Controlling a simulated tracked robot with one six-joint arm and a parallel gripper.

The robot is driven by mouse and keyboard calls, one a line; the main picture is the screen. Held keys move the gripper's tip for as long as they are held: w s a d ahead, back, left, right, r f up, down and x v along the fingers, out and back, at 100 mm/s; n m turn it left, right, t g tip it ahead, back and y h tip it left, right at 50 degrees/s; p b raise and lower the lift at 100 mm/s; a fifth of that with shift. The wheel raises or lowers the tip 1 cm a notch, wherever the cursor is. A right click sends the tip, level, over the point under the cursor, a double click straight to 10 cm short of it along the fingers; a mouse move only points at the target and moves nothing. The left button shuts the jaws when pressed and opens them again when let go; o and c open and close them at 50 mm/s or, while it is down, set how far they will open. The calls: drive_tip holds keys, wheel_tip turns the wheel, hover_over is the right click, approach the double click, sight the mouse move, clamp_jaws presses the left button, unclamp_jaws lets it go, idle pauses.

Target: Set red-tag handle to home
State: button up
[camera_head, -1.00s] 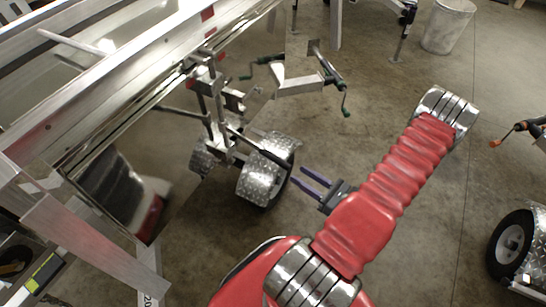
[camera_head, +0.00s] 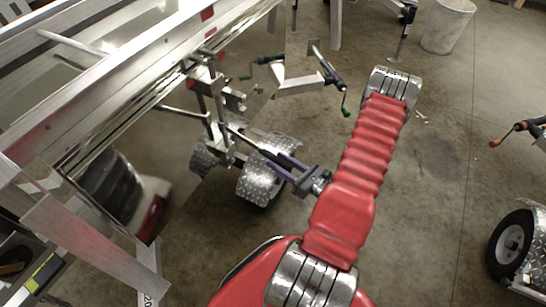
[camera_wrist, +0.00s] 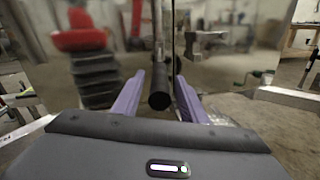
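A bar handle with a dark round grip (camera_head: 247,139) sticks out from the axle frame beside the trailer, sloping down to the right. Small red marks (camera_head: 191,84) show on the posts above it; I cannot tell which one is its tag. My gripper (camera_head: 273,160) is at the grip's outer end, its two purple fingers pointing toward the frame. In the wrist view the grip's round black end (camera_wrist: 159,101) lies between the open fingers (camera_wrist: 160,92), with gaps on both sides. The fingers partly hide the grip's end in the head view.
A silver tread-plate fender (camera_head: 256,183) and wheel sit just below the gripper. Crank handles with green ends (camera_head: 346,104) are above it. The trailer rail (camera_head: 100,80) fills the upper left. Open concrete floor (camera_head: 430,190) lies to the right.

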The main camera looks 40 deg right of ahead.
sight(272, 157)
drive_tip(key=shift+w+a, duration=0.15)
drive_tip(key=shift+w, duration=0.75)
drive_tip(key=shift+w+a, duration=0.15)
drive_tip(key=shift+w, duration=0.7)
drive_tip(key=shift+c, duration=0.4)
clamp_jaws()
drive_tip(key=shift+d, duration=0.15)
